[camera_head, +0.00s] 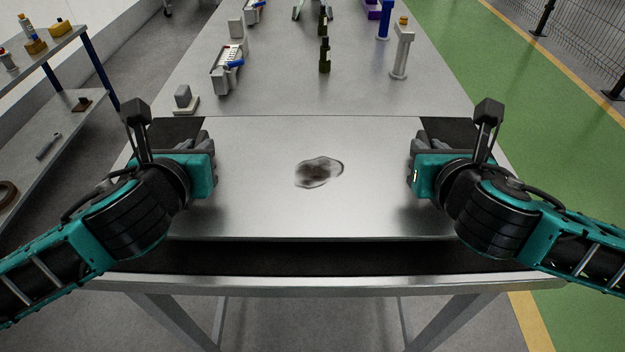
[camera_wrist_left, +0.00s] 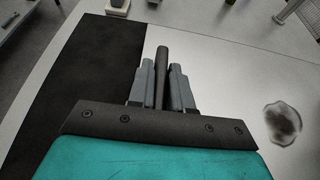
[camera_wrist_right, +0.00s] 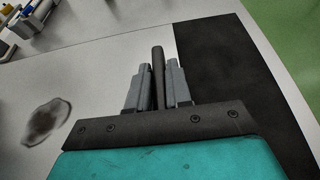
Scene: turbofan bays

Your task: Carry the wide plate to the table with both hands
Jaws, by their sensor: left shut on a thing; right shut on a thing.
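The wide plate (camera_head: 310,215) is a flat, bright metal sheet with a dark smudge near its middle. It appears level over a black mat on the table (camera_head: 330,282); I cannot tell whether it touches the mat. My left gripper (camera_head: 212,160) is at the plate's left edge and my right gripper (camera_head: 412,162) at its right edge. In the left wrist view, the fingers (camera_wrist_left: 162,85) are closed around a dark bar at that edge. The right wrist view shows the right fingers (camera_wrist_right: 158,85) likewise around a dark bar. The plate also shows there (camera_wrist_right: 90,75).
A long grey bench (camera_head: 285,85) continues behind the plate. On it stand a grey bin with tools (camera_head: 226,75), dark bottles (camera_head: 325,58), a pale post (camera_head: 402,50) and a small grey block (camera_head: 184,97). A shelf (camera_head: 60,125) stands at left; green floor lies at right.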

